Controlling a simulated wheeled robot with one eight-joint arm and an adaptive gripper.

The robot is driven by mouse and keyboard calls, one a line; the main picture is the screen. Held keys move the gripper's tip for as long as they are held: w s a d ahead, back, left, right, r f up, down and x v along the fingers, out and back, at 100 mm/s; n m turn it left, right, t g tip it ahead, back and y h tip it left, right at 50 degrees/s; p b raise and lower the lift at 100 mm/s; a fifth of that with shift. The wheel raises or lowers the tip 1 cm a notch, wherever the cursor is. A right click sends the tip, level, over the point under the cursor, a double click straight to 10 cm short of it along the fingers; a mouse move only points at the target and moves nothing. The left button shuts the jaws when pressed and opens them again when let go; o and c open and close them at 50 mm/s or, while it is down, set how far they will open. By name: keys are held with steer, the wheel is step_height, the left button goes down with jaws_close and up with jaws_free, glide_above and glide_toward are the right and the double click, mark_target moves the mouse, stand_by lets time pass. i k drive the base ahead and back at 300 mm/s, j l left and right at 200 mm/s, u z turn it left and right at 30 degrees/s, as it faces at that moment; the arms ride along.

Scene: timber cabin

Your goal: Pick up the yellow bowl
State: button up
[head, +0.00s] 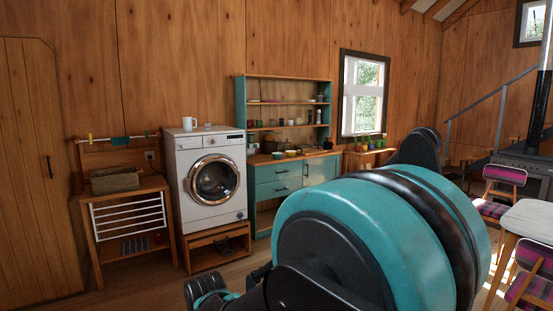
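A small yellow bowl (290,153) appears to stand on the counter of the teal kitchen hutch, in the middle distance. It is tiny in the head view, among other small bowls and dishes. My arm fills the lower middle and right of the view, with a large teal and black joint close to the camera. A dark part with teal bands at the bottom edge seems to be my gripper (208,291), cut off by the frame. It is far from the bowl, and its fingers cannot be made out.
The teal hutch (275,189) stands against the timber wall, right of a white washing machine (210,180). A wooden rack with a basket (115,179) is at left. Chairs (497,193) and a pale table (530,219) stand at right. Some floor before the washing machine is clear.

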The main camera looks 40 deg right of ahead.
mark_target(291, 154)
steer(key=z, duration=1.25)
